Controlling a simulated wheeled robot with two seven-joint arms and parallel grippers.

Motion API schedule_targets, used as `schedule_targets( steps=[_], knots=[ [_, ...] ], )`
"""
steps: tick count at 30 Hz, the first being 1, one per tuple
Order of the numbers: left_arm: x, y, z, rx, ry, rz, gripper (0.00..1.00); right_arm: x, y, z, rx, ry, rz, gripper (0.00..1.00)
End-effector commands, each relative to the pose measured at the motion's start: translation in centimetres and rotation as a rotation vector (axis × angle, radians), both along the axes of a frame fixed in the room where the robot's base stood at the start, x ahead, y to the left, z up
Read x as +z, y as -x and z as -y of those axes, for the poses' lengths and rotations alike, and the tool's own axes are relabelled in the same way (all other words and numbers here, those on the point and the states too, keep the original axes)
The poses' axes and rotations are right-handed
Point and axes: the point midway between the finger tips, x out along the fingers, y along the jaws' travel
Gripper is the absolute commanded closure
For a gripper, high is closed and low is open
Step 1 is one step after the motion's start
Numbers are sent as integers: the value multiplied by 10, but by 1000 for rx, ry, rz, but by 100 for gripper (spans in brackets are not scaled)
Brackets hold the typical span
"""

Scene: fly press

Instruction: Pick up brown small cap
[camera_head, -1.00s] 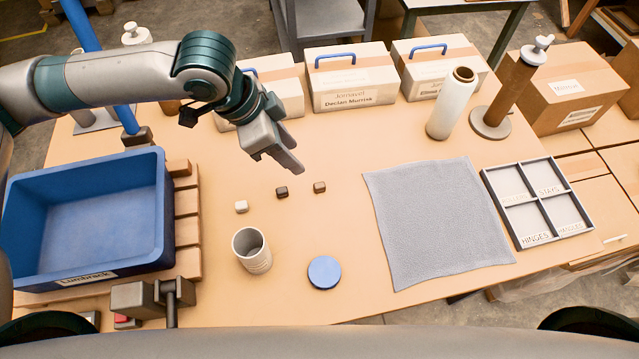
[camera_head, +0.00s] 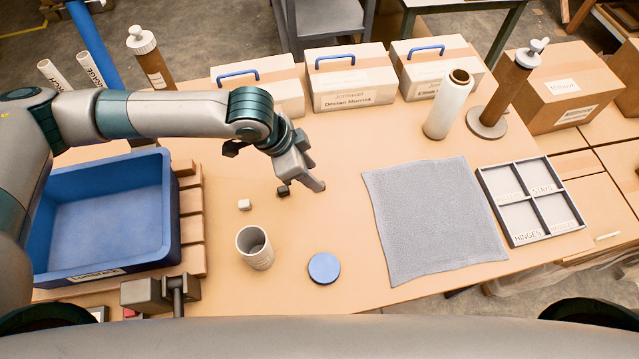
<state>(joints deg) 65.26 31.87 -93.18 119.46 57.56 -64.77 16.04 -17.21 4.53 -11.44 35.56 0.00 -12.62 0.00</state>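My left gripper (camera_head: 311,184) reaches in over the middle of the table, fingers pointing down to the right. Its tip is where a small brown block-like cap stood earlier; that cap is now hidden behind the fingers. I cannot tell whether the fingers touch it or how far apart they are. A darker brown small cap (camera_head: 284,192) shows just left of the fingertips, partly covered by the gripper. A small white cap (camera_head: 244,204) sits further left on the table. My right gripper is not in view.
A grey cup (camera_head: 254,248) and a blue disc (camera_head: 324,269) stand nearer me. A blue bin (camera_head: 168,215) is at left. A grey cloth (camera_head: 430,220) and a divided tray (camera_head: 532,200) lie at right. Cartons (camera_head: 350,92) line the back.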

Motion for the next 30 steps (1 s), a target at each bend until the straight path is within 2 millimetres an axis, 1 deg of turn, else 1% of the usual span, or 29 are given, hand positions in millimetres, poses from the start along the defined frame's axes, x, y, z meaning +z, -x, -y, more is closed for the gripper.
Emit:
schedule_targets(
  steps=[5,11,12,16,20,30],
  knots=[
    [-6,0,1,1,0,-3,62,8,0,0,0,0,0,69],
    [-29,-2,4,1,-2,-2,62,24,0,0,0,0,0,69],
    [-35,-2,6,1,-1,-3,62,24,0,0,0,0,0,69],
    [-46,-4,10,1,-2,-1,62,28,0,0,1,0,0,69],
    [-51,-4,12,1,0,0,62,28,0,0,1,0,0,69],
    [-51,-4,12,0,0,0,62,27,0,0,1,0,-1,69]
  ],
)
